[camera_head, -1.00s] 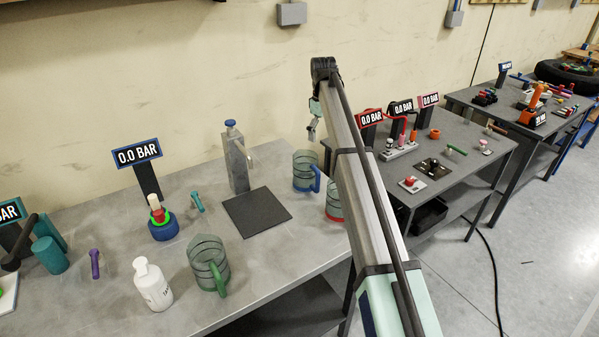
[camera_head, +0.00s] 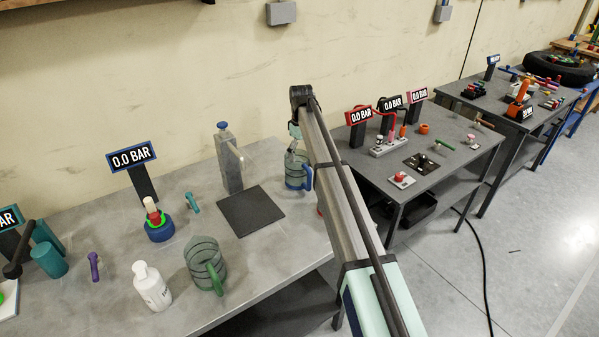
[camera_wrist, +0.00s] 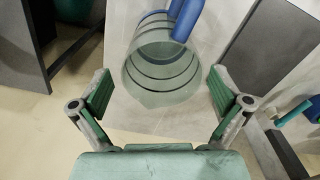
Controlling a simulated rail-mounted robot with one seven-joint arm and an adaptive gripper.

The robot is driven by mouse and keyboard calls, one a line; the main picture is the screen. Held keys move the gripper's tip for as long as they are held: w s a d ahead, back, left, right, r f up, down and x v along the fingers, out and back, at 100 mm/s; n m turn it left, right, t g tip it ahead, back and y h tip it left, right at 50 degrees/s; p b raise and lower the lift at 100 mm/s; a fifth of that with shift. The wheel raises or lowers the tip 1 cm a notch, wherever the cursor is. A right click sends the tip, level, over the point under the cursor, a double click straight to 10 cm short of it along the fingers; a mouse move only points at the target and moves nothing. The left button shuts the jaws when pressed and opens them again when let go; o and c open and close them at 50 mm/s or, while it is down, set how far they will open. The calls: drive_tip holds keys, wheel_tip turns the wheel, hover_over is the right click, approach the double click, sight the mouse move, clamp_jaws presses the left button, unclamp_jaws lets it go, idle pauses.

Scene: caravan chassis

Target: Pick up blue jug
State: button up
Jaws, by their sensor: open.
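The blue jug (camera_head: 297,172) is a clear ribbed vessel with a blue base and blue handle, standing on the near grey table beside my arm in the head view. In the wrist view the blue jug (camera_wrist: 163,76) lies ahead between my fingers, with its blue handle at the top right. My gripper (camera_wrist: 157,93) is open, one finger on each side of the jug, and holds nothing. Whether the fingertips reach level with the jug is hard to tell. In the head view my arm hides part of the jug's right side.
A green-handled jug (camera_head: 205,262) and a white bottle (camera_head: 150,286) stand nearer on the same table. A dark square mat (camera_head: 250,211) and a grey dispenser (camera_head: 229,160) are left of the blue jug. A red-based jug is mostly hidden behind my arm.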

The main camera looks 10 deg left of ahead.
sight(301, 164)
drive_tip(key=shift+s+f+p, duration=0.1)
drive_tip(key=shift+f+p, duration=1.3)
drive_tip(key=shift+f, duration=1.3)
drive_tip(key=c, duration=0.9)
